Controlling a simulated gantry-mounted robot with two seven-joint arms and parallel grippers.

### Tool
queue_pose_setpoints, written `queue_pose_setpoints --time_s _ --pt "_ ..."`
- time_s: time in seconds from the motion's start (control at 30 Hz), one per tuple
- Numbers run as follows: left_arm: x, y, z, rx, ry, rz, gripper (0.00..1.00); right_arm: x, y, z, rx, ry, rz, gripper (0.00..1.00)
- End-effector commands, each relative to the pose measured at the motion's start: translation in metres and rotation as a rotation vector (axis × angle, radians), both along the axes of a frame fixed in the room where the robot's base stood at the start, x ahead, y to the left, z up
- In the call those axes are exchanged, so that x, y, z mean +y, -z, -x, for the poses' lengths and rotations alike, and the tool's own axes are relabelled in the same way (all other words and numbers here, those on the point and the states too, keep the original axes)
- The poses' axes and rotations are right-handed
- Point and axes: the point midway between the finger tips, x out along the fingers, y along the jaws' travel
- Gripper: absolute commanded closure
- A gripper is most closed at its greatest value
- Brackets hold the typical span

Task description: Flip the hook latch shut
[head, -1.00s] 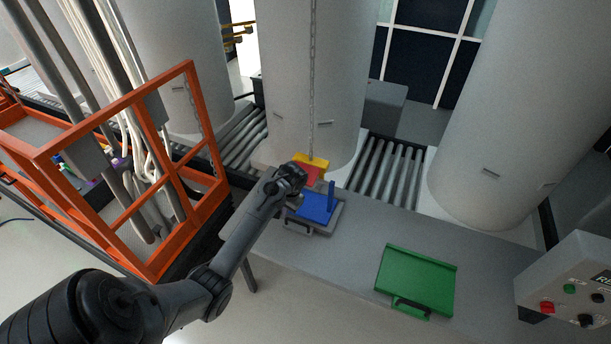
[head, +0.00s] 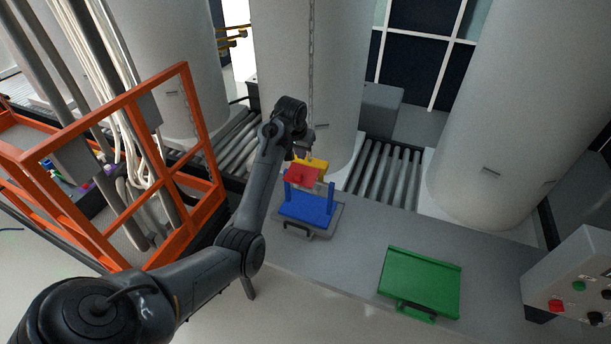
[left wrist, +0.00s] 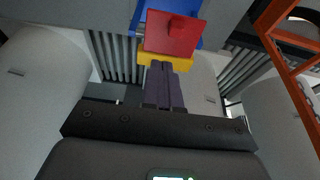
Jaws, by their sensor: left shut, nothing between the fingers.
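The hook latch looks like a red plate (head: 302,175) against a yellow block (head: 320,166), below the hanging chain (head: 311,75). The red plate has a raised knob and faces the camera in the left wrist view (left wrist: 172,36), with the yellow block (left wrist: 148,58) beside it. A blue frame with two uprights (head: 305,208) stands just below them. My left gripper (head: 306,146) is above the yellow block, near the chain. Its fingers (left wrist: 163,68) are shut and empty, their tips by the yellow block; I cannot tell whether they touch. My right gripper is not in view.
A green tray (head: 420,282) lies on the grey bench (head: 365,225) at the right, near a control box (head: 575,280). Large grey tanks (head: 500,110) and rollers (head: 385,172) are behind. An orange railing (head: 190,110) stands left of my arm.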

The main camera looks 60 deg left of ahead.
Motion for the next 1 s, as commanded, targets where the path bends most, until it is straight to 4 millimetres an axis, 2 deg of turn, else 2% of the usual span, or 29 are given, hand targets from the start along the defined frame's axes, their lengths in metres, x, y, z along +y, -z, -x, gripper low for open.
queue_pose_setpoints --time_s 0.27,0.47,0.8,1.0 --pt "0.002 0.012 -0.003 0.003 0.001 0.001 1.0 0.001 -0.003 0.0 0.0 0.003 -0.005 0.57" --pt "0.008 0.04 -0.01 0.005 0.0 0.001 1.0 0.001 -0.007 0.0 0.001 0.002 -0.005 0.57" --pt "0.019 0.098 -0.027 0.005 0.0 0.0 1.0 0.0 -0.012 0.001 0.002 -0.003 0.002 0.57" --pt "0.02 0.122 -0.029 0.003 0.0 0.001 1.0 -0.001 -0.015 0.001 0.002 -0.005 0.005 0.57"
